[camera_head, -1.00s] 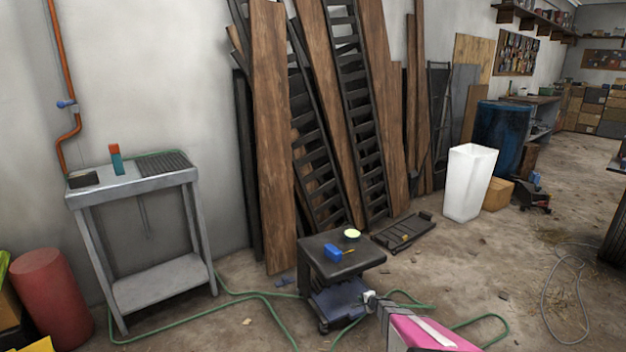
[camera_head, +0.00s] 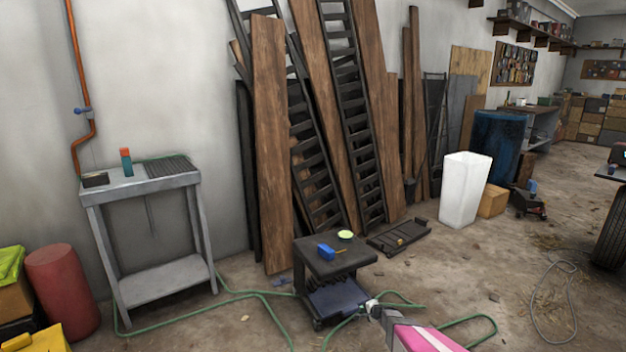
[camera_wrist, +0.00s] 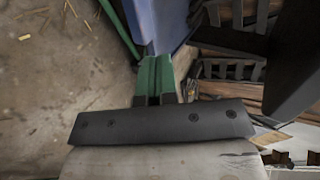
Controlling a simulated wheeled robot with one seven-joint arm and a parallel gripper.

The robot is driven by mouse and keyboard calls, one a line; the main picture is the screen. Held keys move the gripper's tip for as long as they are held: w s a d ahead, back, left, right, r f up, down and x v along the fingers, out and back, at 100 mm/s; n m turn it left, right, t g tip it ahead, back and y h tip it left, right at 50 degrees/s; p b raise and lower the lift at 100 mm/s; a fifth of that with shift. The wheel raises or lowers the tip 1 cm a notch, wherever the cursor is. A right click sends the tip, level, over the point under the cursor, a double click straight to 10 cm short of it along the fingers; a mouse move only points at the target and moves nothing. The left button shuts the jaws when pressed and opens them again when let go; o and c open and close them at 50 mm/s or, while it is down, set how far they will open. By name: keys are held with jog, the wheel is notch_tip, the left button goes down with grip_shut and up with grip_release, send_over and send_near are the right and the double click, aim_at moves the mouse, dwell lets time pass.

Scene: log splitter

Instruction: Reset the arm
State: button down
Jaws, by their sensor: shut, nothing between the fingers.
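My gripper (camera_head: 373,308) is at the end of my pink arm, low at the bottom middle of the head view. It appears in front of the right side of a small dark rolling cart (camera_head: 335,262). In the wrist view my gripper (camera_wrist: 154,62) shows its green fingers together, with nothing between them. A blue surface (camera_wrist: 165,22), which looks like the cart's lower shelf, lies just beyond the fingertips. I cannot tell whether they touch it.
On the cart top are a blue item (camera_head: 325,251) and a small yellow-green round thing (camera_head: 345,235). A green hose (camera_head: 262,293) runs over the floor around the cart. A grey metal table (camera_head: 168,184) stands left. Open floor (camera_head: 460,285) lies to the right.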

jog(key=s+a+r+n+g+y, duration=0.1)
jog(key=s+a+r+n+g, duration=0.3)
jog(key=s+r, duration=0.45)
jog(key=s+a+r+n+g, duration=0.1)
jog(key=s+a+r+n, duration=0.35)
jog(key=r, duration=0.65)
jog(key=s+d+r+n+g+h, duration=0.1)
jog(key=s+r+g+h, duration=0.1)
jog(key=s+r, duration=0.6)
jog(key=s+d+r+n+g+h, duration=0.1)
jog(key=s+r+n+g+h, duration=0.1)
jog(key=s+r, duration=0.6)
jog(key=s+g+h, duration=0.1)
jog(key=s+h, duration=0.1)
jog(key=s, duration=0.4)
jog(key=shift+s+r+h, duration=0.15)
jog(key=shift+r+h, duration=0.25)
jog(key=shift+d, duration=0.1)
